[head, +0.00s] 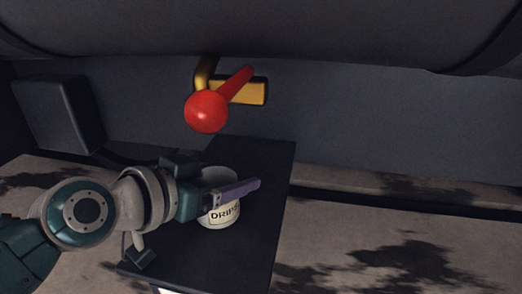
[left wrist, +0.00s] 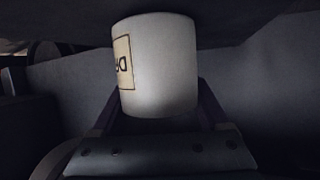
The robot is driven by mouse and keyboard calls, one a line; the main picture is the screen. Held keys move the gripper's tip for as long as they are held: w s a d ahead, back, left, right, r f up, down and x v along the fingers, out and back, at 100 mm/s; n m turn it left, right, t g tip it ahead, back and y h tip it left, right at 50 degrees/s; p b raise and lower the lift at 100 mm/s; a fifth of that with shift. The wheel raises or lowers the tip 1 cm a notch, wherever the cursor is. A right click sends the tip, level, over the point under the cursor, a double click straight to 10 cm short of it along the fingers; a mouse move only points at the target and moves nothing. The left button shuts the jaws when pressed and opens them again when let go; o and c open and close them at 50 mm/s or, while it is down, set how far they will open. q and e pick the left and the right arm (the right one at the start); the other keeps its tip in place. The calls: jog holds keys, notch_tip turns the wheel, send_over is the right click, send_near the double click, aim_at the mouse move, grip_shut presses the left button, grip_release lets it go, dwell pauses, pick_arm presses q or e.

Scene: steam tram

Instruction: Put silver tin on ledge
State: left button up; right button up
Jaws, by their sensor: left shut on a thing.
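The silver tin (head: 222,216) is a pale cylinder with a label of dark letters, partly covered by my left gripper in the head view. My left gripper (head: 232,193) comes in from the left and is shut on the tin, with a purple finger across its side. In the left wrist view the tin (left wrist: 158,65) stands between the two fingers (left wrist: 158,118), its label to the left. The ledge seems to be the dark flat surface (head: 262,172) under and behind the tin. I cannot tell whether the tin touches it. My right gripper is not in view.
A red ball-ended lever (head: 206,111) on a yellow bracket (head: 250,91) sticks out just above and behind the tin. A large dark rounded body (head: 300,35) hangs across the top. A dark box (head: 58,113) is at the left. Stained ground (head: 400,255) lies open at the right.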

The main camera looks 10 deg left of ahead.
pick_arm(q)
jog(key=shift+f, duration=0.1)
jog(key=o, duration=1.3)
